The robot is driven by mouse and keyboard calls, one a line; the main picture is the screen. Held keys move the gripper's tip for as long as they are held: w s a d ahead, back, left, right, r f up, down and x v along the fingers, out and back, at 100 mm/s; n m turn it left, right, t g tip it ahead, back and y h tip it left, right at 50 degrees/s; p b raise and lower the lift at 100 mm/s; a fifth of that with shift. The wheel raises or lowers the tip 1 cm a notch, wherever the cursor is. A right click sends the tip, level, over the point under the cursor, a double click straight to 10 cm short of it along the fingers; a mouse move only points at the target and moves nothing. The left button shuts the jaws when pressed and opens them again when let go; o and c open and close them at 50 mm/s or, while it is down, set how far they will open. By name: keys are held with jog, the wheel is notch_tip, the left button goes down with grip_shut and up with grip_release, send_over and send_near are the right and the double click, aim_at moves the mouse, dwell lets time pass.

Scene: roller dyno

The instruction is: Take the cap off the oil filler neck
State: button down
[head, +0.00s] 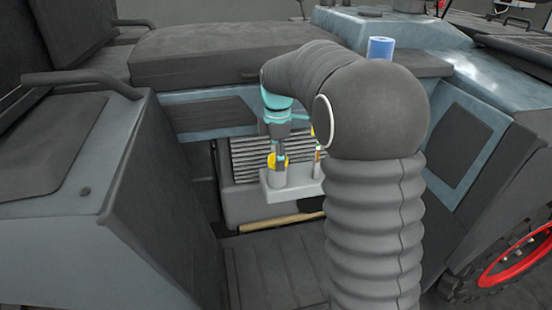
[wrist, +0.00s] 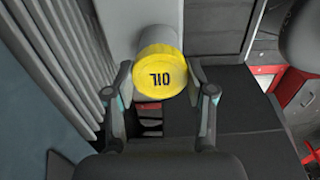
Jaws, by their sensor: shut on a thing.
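The yellow oil cap (wrist: 161,84) is marked "OIL" and fills the top centre of the wrist view. It sits at the end of the grey filler neck (wrist: 169,38), with no gap visible between them. My gripper (wrist: 160,73) has one finger on each side of the cap and is shut on it. In the head view the cap (head: 278,159) is a small yellow disc on top of the pale neck (head: 279,178). My gripper (head: 278,150) points down at it from above. My arm hides what lies to the right.
A ribbed grey block (head: 250,152) stands close behind the neck. A pale ledge (head: 285,192) carries the neck, and another thin yellow-topped part (head: 317,160) stands to its right. Dark bodywork (head: 200,57) overhangs above.

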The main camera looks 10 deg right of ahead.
jog(key=shift+r, duration=2.3)
jog(key=shift+a, duration=0.15)
